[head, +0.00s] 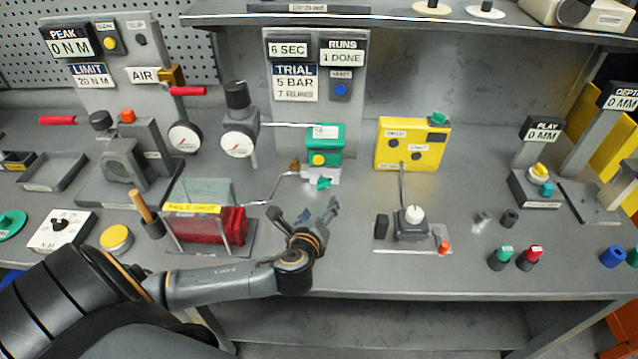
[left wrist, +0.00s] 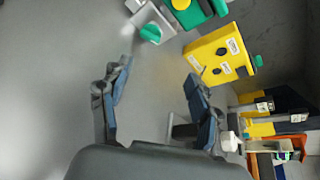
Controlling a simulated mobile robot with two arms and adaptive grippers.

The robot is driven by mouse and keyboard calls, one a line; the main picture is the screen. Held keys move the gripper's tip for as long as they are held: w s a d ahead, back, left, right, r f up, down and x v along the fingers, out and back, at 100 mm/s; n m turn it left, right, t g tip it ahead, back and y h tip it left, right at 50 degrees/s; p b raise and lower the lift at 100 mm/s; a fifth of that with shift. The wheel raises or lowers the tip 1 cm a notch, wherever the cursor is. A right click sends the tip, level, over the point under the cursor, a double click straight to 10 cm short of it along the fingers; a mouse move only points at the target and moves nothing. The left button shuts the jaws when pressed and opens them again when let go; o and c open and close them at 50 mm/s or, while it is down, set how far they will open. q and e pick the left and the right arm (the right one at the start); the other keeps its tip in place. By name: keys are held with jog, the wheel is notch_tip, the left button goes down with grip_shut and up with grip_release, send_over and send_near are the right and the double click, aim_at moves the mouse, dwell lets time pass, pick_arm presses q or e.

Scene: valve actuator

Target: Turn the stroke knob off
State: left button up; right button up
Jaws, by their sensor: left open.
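A yellow control box (head: 384,160) stands on the bench right of centre. It carries small dark knobs with white labels; I cannot read which one is the stroke knob. One dark knob (head: 394,142) sits at the left of its face and another (head: 416,157) lower right. A green knob (head: 438,118) is on its top. The box also shows in the left wrist view (left wrist: 205,50), tilted, beyond my fingers. My left gripper (head: 320,213) is open and empty over the bench, left of and nearer than the box, touching nothing I can see. My right gripper is not in view.
A green unit (head: 325,142) stands left of the yellow box. A fixture with a white knob (head: 415,214) is in front of the box, a cable between them. A red cylinder (head: 205,225) in a clear guard is left of my gripper. A shelf (head: 400,20) overhangs behind.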

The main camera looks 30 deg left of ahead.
aim_at(323, 187)
pick_arm(q)
jog(key=shift+s+a+f+m, duration=0.25)
jog(key=shift+a+m, duration=0.1)
jog(key=shift+m, duration=0.2)
jog(key=shift+s+a+f+m, duration=0.15)
jog(key=shift+s+a+m, duration=0.15)
jog(key=shift+m, duration=0.25)
jog(key=shift+w+a+f, duration=0.1)
jog(key=shift+w+a, duration=0.05)
jog(key=shift+w, duration=0.1)
jog(key=p+x, duration=0.1)
jog(key=x, duration=1.2)
jog(key=shift+f, duration=0.15)
